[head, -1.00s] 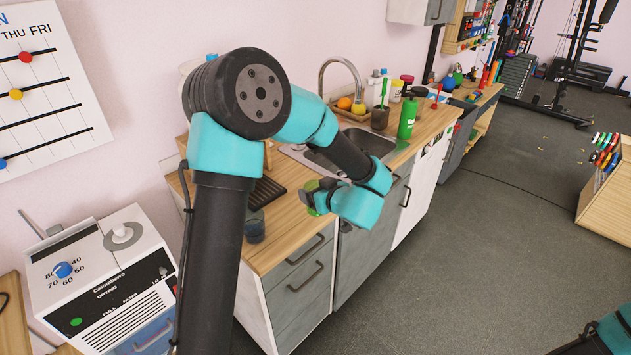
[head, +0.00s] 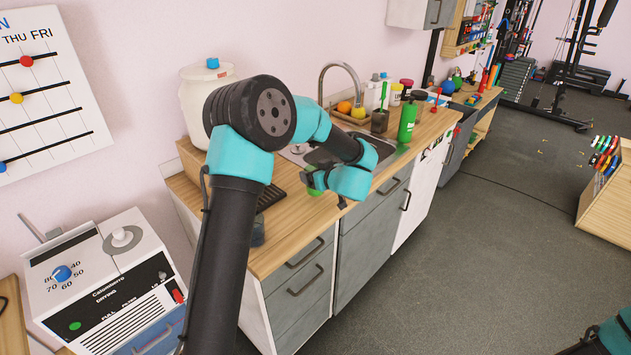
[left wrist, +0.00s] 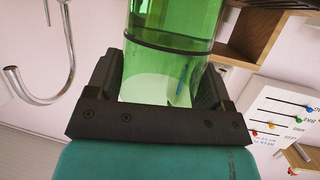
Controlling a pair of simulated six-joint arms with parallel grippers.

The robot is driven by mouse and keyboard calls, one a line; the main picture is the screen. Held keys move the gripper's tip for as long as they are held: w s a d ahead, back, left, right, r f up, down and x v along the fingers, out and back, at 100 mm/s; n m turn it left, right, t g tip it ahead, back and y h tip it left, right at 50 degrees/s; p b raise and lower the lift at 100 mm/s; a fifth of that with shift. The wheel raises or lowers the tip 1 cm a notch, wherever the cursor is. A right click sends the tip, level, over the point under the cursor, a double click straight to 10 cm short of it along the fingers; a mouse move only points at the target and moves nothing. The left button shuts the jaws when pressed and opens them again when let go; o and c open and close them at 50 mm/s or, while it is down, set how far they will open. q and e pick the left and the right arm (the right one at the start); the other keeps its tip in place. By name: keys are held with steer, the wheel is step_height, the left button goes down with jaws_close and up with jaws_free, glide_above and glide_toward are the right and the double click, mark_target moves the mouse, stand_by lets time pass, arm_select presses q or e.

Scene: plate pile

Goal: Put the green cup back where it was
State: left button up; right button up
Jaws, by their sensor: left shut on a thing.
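The green cup is see-through and fills the top of the left wrist view (left wrist: 178,28), between the two dark fingers of my left gripper (left wrist: 163,75). The gripper is shut on the cup. In the head view my left gripper (head: 322,183) is over the wooden counter (head: 300,222), in front of the sink (head: 378,148). Only a small green part of the cup shows there, and the arm hides the rest. I cannot tell its height above the counter. My right gripper is not in view.
A dark glass (head: 258,231) stands at the counter's near end, partly behind my arm. A black rack (head: 270,194) lies close by, and a white jar (head: 195,92) stands behind. A green bottle (head: 408,118) and a curved tap (head: 340,66) are by the sink.

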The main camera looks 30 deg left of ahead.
arm_select(q)
steer(key=shift+w+a, duration=0.15)
steer(key=shift+w, duration=0.05)
steer(key=shift+w+a+f, duration=0.1)
steer(key=shift+w+f, duration=0.05)
steer(key=shift+f, duration=1.65)
steer(key=shift+f, duration=0.15)
steer(key=o, duration=1.1)
steer(key=shift+c, duration=0.2)
steer(key=shift+r, duration=0.2)
steer(key=v, duration=1.2)
